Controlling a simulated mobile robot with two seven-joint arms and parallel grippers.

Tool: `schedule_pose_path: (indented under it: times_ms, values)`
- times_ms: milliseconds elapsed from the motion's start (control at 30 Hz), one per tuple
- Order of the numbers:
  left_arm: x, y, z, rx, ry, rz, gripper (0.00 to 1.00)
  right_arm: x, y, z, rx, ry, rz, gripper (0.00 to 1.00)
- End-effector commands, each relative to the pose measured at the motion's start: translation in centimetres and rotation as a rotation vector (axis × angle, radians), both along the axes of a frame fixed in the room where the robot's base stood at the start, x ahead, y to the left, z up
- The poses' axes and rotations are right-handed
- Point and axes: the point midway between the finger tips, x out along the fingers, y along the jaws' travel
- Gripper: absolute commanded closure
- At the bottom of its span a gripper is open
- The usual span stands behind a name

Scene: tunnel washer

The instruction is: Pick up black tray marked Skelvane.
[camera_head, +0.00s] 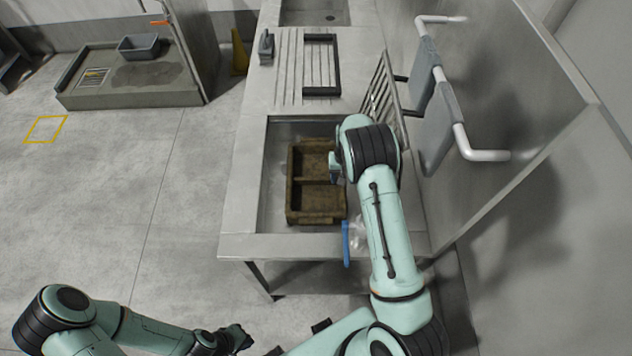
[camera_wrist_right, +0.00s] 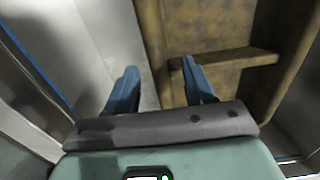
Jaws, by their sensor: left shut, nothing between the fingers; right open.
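A brown, dirty-looking tray (camera_head: 318,203) with a divider lies in the sink basin; it also shows in the right wrist view (camera_wrist_right: 228,58). A dark rectangular tray or frame (camera_head: 336,66) lies on the ribbed drainboard behind the basin. I cannot read a Skelvane marking on either. My right gripper (camera_head: 334,168) is over the brown tray. In the right wrist view its fingers (camera_wrist_right: 160,84) are open, one on each side of a tray wall as seen there; I cannot tell whether they touch it. My left gripper (camera_head: 240,338) is shut and empty, low in front of the bench.
The steel bench (camera_head: 243,180) has a raised rack (camera_head: 381,92) at its right. A blue-handled item (camera_head: 346,243) is at the basin's front edge. Grey cloths (camera_head: 437,130) hang on a white wall rail (camera_head: 462,140).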

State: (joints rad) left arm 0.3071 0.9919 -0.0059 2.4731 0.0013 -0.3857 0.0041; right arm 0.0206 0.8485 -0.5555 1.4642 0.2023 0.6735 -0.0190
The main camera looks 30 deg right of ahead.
Motion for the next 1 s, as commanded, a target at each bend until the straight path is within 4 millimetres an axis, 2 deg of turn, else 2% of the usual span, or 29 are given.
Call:
schedule_pose_path:
  times_ms: [400, 667, 833, 1000]
  values:
    - [0.8, 0.0, 0.9, 0.0, -0.009, 0.0, 1.0, -0.1, -0.2, -4.9, 0.0, -0.001, 0.001, 0.47]
    - [0.7, 0.0, 0.8, -0.001, -0.008, 0.0, 1.0, -0.1, -0.2, -5.3, -0.001, -0.002, 0.001, 0.47]
    - [0.7, 0.0, 0.8, 0.0, -0.009, 0.001, 1.0, -0.1, -0.2, -5.2, 0.0, -0.001, 0.001, 0.99]
    - [0.7, 0.0, 0.8, 0.0, -0.009, 0.0, 1.0, -0.1, -0.2, -5.2, 0.0, -0.002, 0.001, 1.0]
